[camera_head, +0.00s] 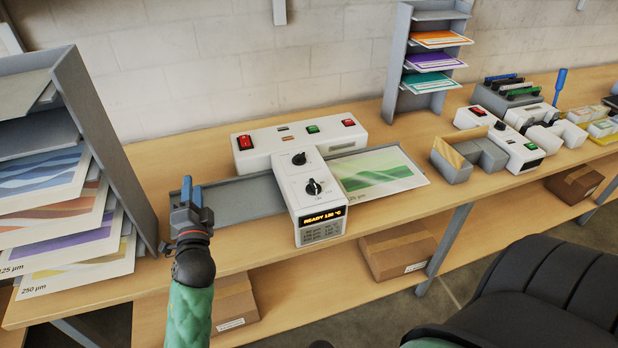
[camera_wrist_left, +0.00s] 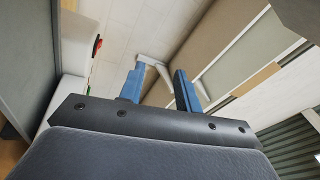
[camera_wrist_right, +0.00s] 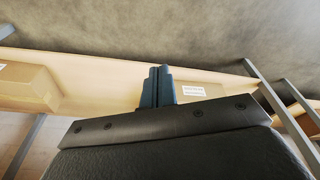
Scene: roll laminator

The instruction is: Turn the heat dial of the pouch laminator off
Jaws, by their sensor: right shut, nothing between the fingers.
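The white pouch laminator (camera_head: 290,190) stands on the bench, with its display (camera_head: 324,217) reading READY and a temperature, about 130 °C. Its front arm carries two black dials, an upper one (camera_head: 299,158) and a larger lower one (camera_head: 313,187); I cannot read which is the heat dial. My left gripper (camera_head: 187,190) is raised at the left end of the grey tray, left of the dials and apart from them. Its fingers stand apart and empty in the left wrist view (camera_wrist_left: 160,85). My right gripper (camera_wrist_right: 158,82) is shut and empty, with a lower shelf behind it.
A grey rack of sheets (camera_head: 85,150) stands close to my left gripper. A printed sheet (camera_head: 378,172) lies right of the laminator. A second white device (camera_head: 500,135) and a grey holder (camera_head: 468,158) stand further right. A black chair (camera_head: 545,295) is at front right.

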